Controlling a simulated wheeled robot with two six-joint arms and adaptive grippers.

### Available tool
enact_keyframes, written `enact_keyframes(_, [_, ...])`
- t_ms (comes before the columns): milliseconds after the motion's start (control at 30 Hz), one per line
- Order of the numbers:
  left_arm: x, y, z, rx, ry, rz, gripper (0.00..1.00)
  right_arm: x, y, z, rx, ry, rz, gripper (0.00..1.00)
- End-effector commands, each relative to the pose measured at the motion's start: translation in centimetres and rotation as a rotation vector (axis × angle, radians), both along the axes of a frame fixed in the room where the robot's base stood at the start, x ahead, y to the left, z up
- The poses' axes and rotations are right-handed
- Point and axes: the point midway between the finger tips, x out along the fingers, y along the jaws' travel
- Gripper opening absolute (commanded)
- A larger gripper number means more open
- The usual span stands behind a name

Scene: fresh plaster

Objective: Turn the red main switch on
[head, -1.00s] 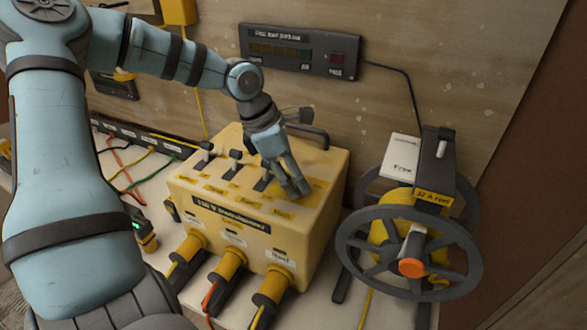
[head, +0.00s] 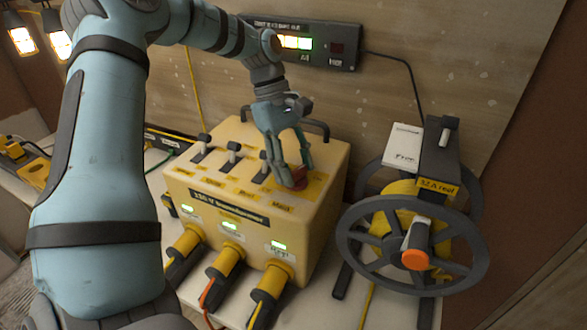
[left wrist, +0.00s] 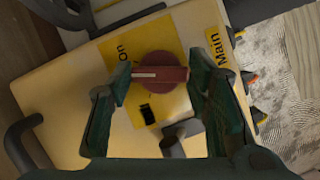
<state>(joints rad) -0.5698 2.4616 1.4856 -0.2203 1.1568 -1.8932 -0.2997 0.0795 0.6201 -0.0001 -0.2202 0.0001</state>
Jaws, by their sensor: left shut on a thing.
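The red main switch (head: 297,181) is a round knob with a grip bar on top of the yellow transformer box (head: 322,190). My left gripper (head: 292,170) reaches down onto it, its fingers on either side of the bar. In the left wrist view the knob (left wrist: 160,88) sits between the fingertips (left wrist: 160,76); a white line on its bar points toward the left finger. A yellow plate (left wrist: 125,48) under it reads "on", and a label (left wrist: 216,46) reads "Main". My right gripper is out of view.
Several green lights (head: 230,226) glow on the box front above plugged yellow connectors (head: 228,258). The wall panel display (head: 296,42) is lit. Lamps (head: 22,40) shine at upper left. A cable reel (head: 410,235) stands close on the right. Small levers (head: 233,147) stand left of the gripper.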

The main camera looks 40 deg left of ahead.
Motion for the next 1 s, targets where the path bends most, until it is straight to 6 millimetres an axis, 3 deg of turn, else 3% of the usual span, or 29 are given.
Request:
enact_keyframes(167, [0.0, 0.0, 0.1, 0.002, 0.004, -0.151, 0.17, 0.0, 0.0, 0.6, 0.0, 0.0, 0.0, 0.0])
enact_keyframes(600, [0.1, -0.1, 0.3, 0.0, 0.005, -0.391, 0.17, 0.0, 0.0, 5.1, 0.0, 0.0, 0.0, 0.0])
enact_keyframes(1000, [0.2, 0.0, 0.0, 0.002, -0.001, -0.426, 0.17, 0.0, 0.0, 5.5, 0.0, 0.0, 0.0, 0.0])
